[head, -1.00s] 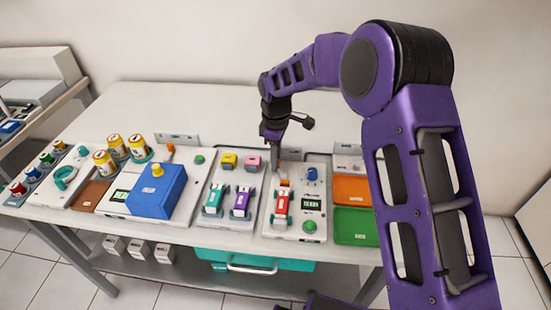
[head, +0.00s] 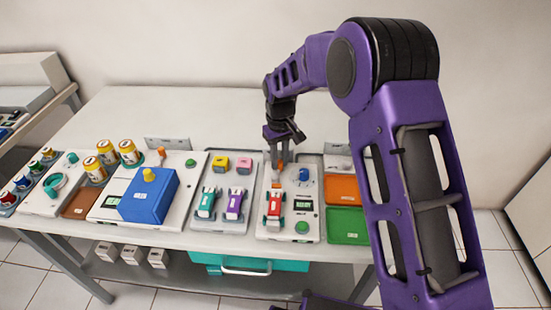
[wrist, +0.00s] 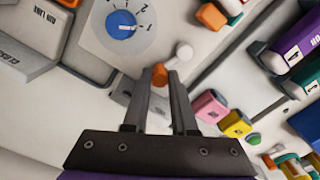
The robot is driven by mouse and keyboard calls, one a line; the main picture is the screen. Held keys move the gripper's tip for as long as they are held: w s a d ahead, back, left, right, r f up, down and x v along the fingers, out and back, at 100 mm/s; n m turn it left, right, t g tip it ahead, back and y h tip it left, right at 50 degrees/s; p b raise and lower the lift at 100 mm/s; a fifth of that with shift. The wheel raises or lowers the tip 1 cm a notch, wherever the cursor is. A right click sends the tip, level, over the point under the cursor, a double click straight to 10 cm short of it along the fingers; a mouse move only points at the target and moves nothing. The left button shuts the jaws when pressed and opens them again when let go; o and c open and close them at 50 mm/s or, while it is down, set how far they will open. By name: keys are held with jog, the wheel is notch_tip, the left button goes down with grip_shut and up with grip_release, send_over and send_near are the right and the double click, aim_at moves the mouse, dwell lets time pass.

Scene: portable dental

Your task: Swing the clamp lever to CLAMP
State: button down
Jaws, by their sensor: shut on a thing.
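My gripper (head: 279,163) points down over the back of this panel. In the wrist view the fingers of my gripper (wrist: 160,82) are closed around the orange lever end. The fingers hide most of the lever's shaft. I cannot read any CLAMP marking.
A blue dial (wrist: 121,25) is close to the fingers, also visible in the head view (head: 304,174). Yellow (head: 220,163) and pink (head: 244,165) blocks stand to the left. Orange (head: 341,188) and green (head: 347,225) trays lie right. The table's back is clear.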

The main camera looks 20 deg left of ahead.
aim_at(283, 173)
jog(key=shift+s+d+f+m, duration=0.15)
jog(key=shift+d+m, duration=0.25)
jog(key=shift+m, duration=0.5)
jog(key=shift+s+d+f+m, duration=0.15)
jog(key=shift+d+m, duration=0.25)
jog(key=shift+m, duration=0.5)
jog(key=c, duration=0.7)
grip_release()
jog(key=shift+r, duration=0.1)
jog(key=shift+r, duration=0.2)
jog(key=shift+w+a+r, duration=0.1)
jog(key=shift+r, duration=0.2)
notch_tip(283, 173, up, 17)
jog(key=shift+f+p, duration=0.2)
jog(key=shift+p, duration=0.75)
